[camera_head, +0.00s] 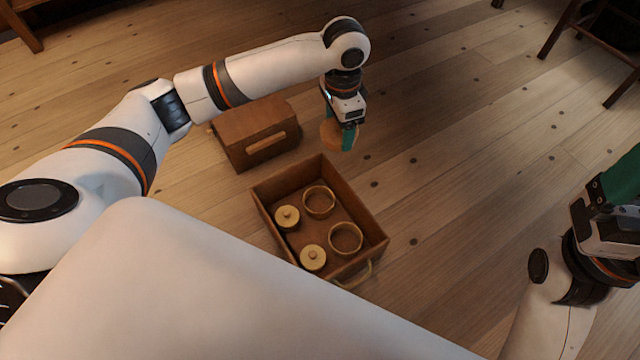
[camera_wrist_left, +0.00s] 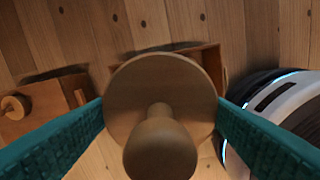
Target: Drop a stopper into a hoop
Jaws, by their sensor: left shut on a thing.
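My left gripper (camera_head: 339,128) is shut on a wooden stopper (camera_head: 330,134), held above the floor just beyond the far right corner of an open wooden tray (camera_head: 375,232). In the left wrist view the stopper (camera_wrist_left: 160,80) shows as a round disc with a knob, between the teal fingers. Two open hoops stand in the tray: a far one (camera_head: 319,202) and a near one (camera_head: 345,238). Two lidded-looking round pieces with knobs, one (camera_head: 287,217) and another (camera_head: 313,257), sit left of them. My right gripper (camera_head: 618,185) is partly cut off at the right edge; its jaw opening is unclear.
A closed wooden box (camera_head: 245,135) with a bar handle stands behind the tray, to the left of the gripper. The tray has a loop handle (camera_head: 355,277) at its near side. The plank floor (camera_head: 460,170) to the right is clear. Furniture legs show at the top corners.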

